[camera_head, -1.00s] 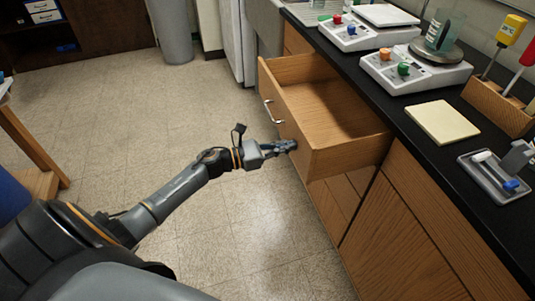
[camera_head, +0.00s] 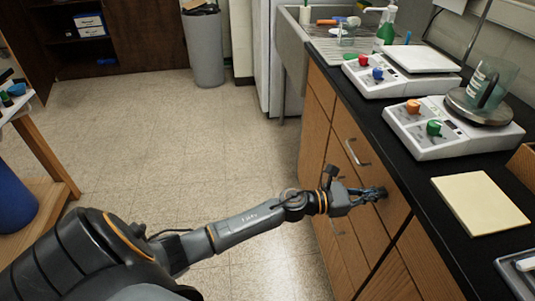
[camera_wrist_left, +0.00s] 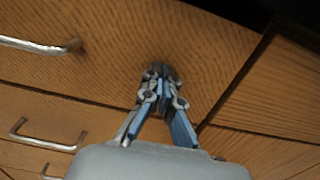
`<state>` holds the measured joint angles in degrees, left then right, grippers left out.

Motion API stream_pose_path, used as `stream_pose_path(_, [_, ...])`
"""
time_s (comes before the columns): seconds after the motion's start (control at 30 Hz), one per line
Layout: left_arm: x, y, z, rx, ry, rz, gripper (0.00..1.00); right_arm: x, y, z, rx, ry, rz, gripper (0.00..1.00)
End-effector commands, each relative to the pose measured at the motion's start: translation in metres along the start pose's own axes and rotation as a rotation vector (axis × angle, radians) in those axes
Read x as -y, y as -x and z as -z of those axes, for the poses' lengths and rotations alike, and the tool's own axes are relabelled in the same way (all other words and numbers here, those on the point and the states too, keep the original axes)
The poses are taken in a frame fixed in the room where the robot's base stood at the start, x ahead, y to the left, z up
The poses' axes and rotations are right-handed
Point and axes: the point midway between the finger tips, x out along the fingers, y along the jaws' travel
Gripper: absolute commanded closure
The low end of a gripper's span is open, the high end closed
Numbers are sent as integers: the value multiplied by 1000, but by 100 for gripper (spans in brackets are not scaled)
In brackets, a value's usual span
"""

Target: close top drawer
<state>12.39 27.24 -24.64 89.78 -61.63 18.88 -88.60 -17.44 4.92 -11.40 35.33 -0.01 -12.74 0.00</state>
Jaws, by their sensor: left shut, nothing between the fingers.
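The top drawer (camera_head: 357,136) is a wooden front with a silver bar handle (camera_head: 356,153), just under the black countertop. Its front looks flush with the cabinet. My left gripper (camera_head: 384,193) is shut and empty, with its fingertips at the right part of the drawer front. In the left wrist view the shut fingers (camera_wrist_left: 160,72) point at the wood of the top drawer (camera_wrist_left: 150,45), to the right of its handle (camera_wrist_left: 40,45). Whether they still touch it is hard to tell. My right gripper is not in view.
Lower drawers with handles (camera_wrist_left: 45,140) lie below. The black countertop (camera_head: 408,150) holds two hot plates or scales (camera_head: 450,130), a beaker (camera_head: 490,82) and a yellow pad (camera_head: 480,203). A sink (camera_head: 300,50) and grey bin (camera_head: 204,48) stand farther back.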

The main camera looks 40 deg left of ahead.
Motion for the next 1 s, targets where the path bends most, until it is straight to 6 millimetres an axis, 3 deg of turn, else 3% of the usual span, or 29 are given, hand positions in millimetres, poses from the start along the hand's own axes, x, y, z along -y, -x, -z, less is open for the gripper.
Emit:
stream_pose_path(0.67, [1,-2,-5,11,0,-1,100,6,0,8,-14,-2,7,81])
stream_pose_path(0.77, [1,7,-5,10,0,-2,100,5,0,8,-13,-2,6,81])
stream_pose_path(1.0, [1,58,-1,2,1,-3,100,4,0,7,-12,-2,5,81])
